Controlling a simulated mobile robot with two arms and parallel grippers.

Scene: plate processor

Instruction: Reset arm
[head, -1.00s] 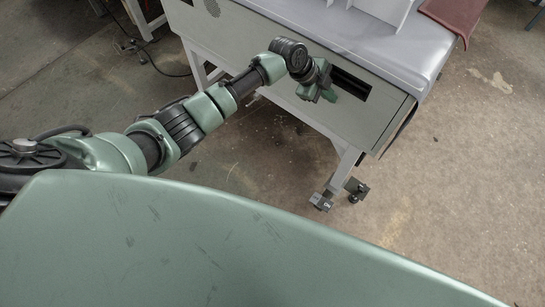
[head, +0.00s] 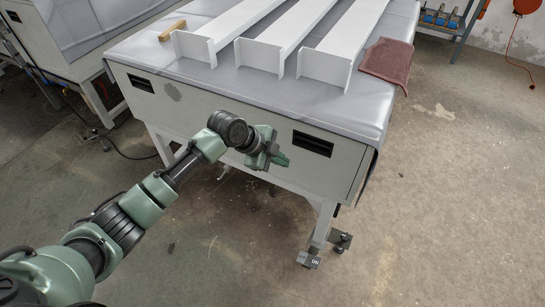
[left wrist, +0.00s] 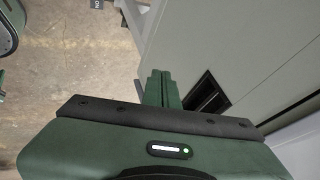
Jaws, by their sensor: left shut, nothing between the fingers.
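My left arm comes in from the left in the head view. My left gripper (head: 279,158) is shut and empty, in front of the side panel of a grey workbench (head: 230,115). It is to the left of a dark recessed slot (head: 312,143) in that panel. In the left wrist view the two green fingers (left wrist: 159,88) are together, with the dark slot (left wrist: 207,97) to their right. I cannot tell the exact gap between the fingertips and the panel. My right gripper is in neither view.
White beams (head: 327,57) lie on the workbench with a reddish-brown cloth (head: 387,61) and a small wooden piece (head: 172,30). A bench leg with a caster (head: 309,258) stands below. The concrete floor (head: 440,200) at right is clear.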

